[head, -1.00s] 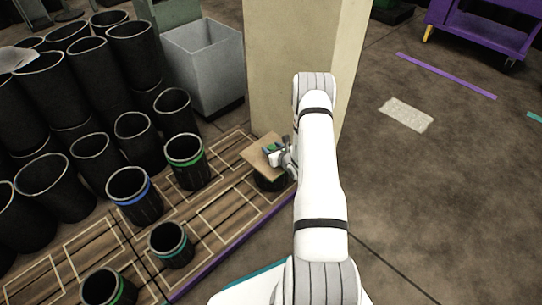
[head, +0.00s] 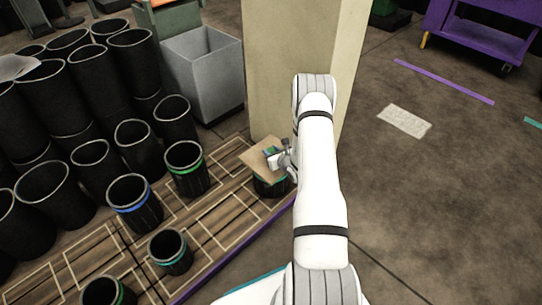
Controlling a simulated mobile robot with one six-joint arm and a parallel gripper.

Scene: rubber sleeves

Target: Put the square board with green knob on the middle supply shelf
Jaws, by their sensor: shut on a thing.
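The square board (head: 256,167) is light brown wood. It is tilted a little above a black sleeve with a teal band (head: 268,187), beside the foot of the pale pillar. My gripper (head: 272,156) is shut at the board's top; a small green patch shows there, likely the knob, mostly hidden by the fingers. I cannot tell whether the board's edge still touches the sleeve. No middle supply shelf can be made out for sure in this view.
Several black sleeves (head: 135,202) stand on the wooden platform (head: 215,222) at left. A grey bin (head: 205,75) and the pale pillar (head: 295,50) stand behind the board. A purple cart (head: 490,30) is at the far right. The floor at right is mostly clear.

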